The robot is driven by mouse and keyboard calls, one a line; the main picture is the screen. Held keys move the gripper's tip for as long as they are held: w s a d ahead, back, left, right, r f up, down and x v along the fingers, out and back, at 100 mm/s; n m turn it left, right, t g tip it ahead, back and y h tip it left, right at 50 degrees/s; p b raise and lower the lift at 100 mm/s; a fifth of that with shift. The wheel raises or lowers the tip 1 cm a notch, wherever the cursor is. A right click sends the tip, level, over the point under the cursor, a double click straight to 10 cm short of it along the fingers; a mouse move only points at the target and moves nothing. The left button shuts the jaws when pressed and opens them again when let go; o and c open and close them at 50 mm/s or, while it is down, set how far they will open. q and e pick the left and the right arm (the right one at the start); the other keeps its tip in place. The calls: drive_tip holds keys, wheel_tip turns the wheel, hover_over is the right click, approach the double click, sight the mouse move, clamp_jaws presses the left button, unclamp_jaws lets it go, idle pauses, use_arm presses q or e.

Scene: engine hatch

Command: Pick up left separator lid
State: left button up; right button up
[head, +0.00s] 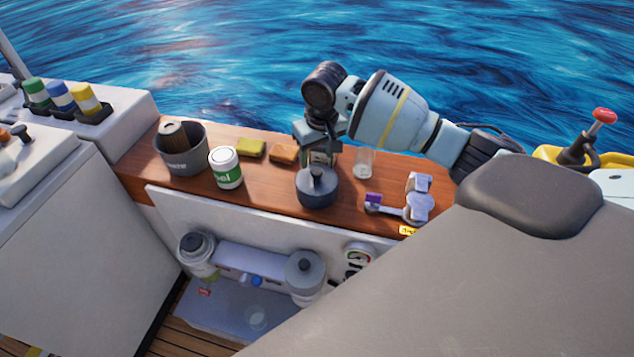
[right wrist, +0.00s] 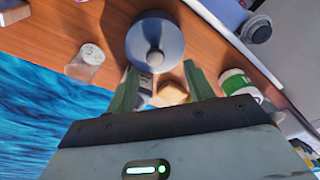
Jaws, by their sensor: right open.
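The left separator lid appears to be the round blue-grey lid with a central knob (head: 317,190), lying on the wooden counter. In the right wrist view the lid (right wrist: 155,38) is just beyond my fingertips. My right gripper (head: 318,148) is open and empty, above and behind the lid in the head view. In the right wrist view its two greenish fingers (right wrist: 160,75) are spread, with the lid's knob ahead of the gap. The left separator (head: 197,257) stands below the counter, its top seemingly uncovered. My left gripper is not in view.
A glass (head: 363,164) stands to the right; a white-green can (head: 226,168) and a bin (head: 183,158) stand left. The right separator (head: 305,272) has its lid on.

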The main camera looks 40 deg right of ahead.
sight(317, 171)
drive_tip(key=shift+w+d+f, duration=0.1)
drive_tip(key=shift+w+f, duration=0.1)
drive_tip(key=shift+f, duration=0.3)
drive_tip(key=shift+w+d+f, duration=0.1)
drive_tip(key=shift+w+f, duration=0.05)
drive_tip(key=shift+f, duration=0.35)
drive_tip(key=shift+w+d+f+b, duration=0.1)
drive_tip(key=shift+w+f+b, duration=0.1)
drive_tip(key=shift+f, duration=0.65)
drive_tip(key=shift+w+d+f+b, duration=0.15)
drive_tip(key=shift+f, duration=0.7)
drive_tip(key=shift+w+d+f+b, duration=0.1)
drive_tip(key=shift+w+f+b, duration=0.1)
drive_tip(key=shift+f, duration=0.65)
clamp_jaws()
